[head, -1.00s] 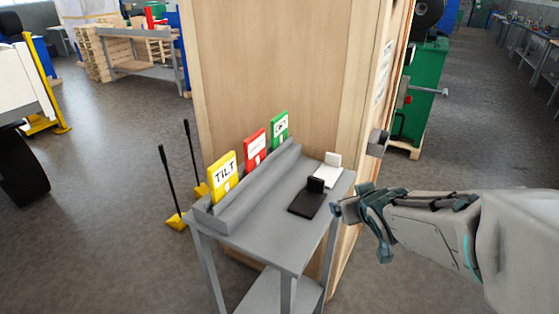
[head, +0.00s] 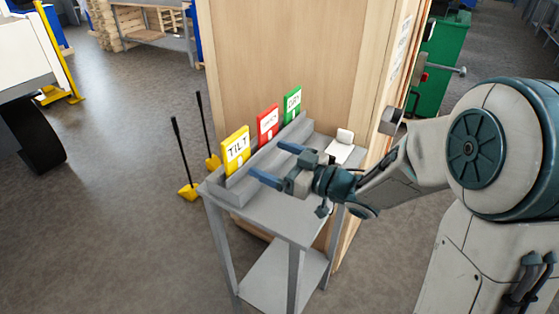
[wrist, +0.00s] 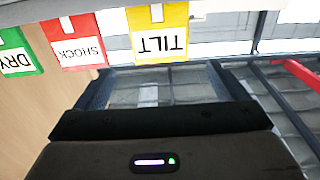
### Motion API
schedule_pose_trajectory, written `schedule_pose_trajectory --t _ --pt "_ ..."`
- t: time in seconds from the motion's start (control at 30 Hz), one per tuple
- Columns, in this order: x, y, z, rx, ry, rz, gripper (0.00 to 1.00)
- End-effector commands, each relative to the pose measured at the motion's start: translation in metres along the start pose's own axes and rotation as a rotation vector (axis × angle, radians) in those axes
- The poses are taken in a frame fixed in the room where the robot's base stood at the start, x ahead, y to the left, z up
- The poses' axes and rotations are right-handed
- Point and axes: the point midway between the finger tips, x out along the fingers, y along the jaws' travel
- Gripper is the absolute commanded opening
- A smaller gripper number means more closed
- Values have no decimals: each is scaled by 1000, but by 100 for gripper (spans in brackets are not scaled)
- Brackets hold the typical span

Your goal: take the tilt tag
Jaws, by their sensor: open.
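The yellow tilt tag (head: 235,150), with a white label reading TILT, stands in the grey slotted rack (head: 246,182) at the near left end of a small grey table. My gripper (head: 276,162) is open and empty above the table, its two blue fingers pointing left toward the rack, to the right of the tag and apart from it. In the wrist view the tilt tag (wrist: 158,32) appears upside down, beyond and between the open fingers (wrist: 160,85).
A red SHOCK tag (head: 268,123) and a green DRY tag (head: 292,103) stand farther along the rack. A tall wooden crate (head: 290,60) is close behind. Yellow-footed poles (head: 188,191) stand left.

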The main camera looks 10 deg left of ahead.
Motion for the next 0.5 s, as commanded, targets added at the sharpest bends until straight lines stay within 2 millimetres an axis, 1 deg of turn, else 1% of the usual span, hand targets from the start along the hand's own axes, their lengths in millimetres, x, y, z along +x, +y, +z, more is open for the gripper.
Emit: schedule_pose_trajectory --t 0.1,0.5 --pt "15 -1 0 -1 0 -3 93" --pt "63 0 1 -1 -1 -1 93"
